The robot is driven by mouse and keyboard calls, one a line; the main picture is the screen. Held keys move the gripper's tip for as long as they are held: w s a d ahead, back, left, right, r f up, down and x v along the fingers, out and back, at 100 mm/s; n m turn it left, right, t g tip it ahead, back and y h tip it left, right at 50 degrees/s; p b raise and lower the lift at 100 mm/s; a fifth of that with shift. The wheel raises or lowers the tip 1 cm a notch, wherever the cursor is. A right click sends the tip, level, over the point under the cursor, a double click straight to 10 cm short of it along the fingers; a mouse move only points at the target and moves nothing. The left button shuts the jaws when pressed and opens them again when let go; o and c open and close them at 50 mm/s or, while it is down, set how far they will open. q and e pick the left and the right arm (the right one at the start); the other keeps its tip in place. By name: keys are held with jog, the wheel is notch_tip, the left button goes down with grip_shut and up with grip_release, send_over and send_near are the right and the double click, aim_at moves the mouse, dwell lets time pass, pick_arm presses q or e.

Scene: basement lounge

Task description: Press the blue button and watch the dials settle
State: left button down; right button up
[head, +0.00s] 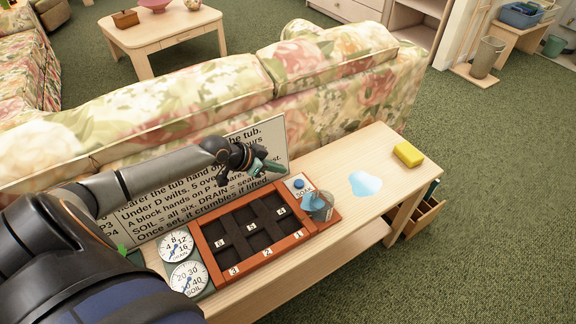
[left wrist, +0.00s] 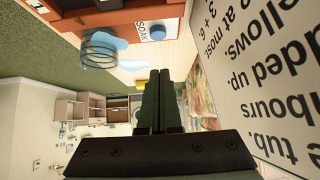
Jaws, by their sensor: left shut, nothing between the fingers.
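The blue button (head: 299,184) sits on a white plate marked SOAK at the back right of the orange-brown tray (head: 207,251). It also shows in the left wrist view (left wrist: 157,33). Two round white dials, the upper one (head: 177,246) and the lower one marked SOIL (head: 188,278), stand left of the tray; their fine readings are too small to tell. My left gripper (head: 275,168) is shut and empty, above the bench and a little left of and behind the button, apart from it. Its closed fingers (left wrist: 154,80) show in the left wrist view. My right gripper is not in view.
A clear tumbler (head: 326,213) stands by the tray's right end, near the button. A pale blue puddle (head: 365,184) and a yellow sponge (head: 409,153) lie farther right on the bench (head: 383,143). A printed board (head: 270,134) and a floral sofa (head: 330,88) stand behind.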

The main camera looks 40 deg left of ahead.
pick_arm(q)
jog(key=shift+v, duration=1.1)
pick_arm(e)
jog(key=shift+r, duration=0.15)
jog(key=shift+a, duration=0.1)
